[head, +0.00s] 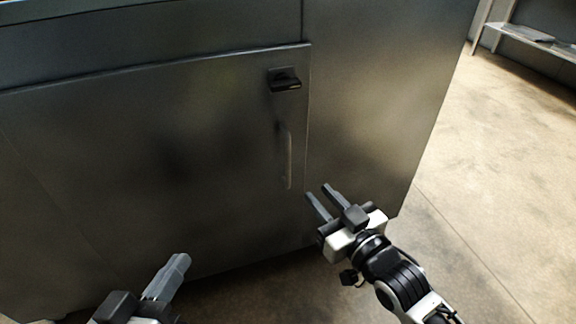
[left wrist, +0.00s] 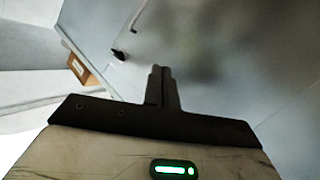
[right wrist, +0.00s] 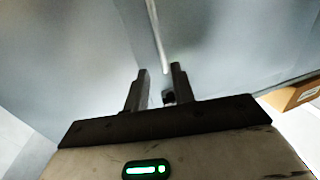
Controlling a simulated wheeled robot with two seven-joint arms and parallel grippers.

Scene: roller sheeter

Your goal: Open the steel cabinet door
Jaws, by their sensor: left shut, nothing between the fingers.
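The steel cabinet door (head: 150,150) is a large dark metal panel, closed flush with the cabinet front. It has a black latch (head: 285,80) near its upper right corner and a thin vertical bar handle (head: 289,160) below it. My right gripper (head: 322,198) is open and empty, just right of and below the handle's lower end. In the right wrist view the handle (right wrist: 157,40) lies beyond the open fingers (right wrist: 158,82), and the latch (right wrist: 168,97) shows between them. My left gripper (head: 178,265) is shut and empty, low in front of the door; its closed fingers also show in the left wrist view (left wrist: 160,75).
The cabinet's plain side panel (head: 375,100) stands right of the door. Open concrete floor (head: 490,190) lies to the right, with a metal shelf (head: 535,40) at the far upper right. A brown box (left wrist: 78,68) shows in the left wrist view.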

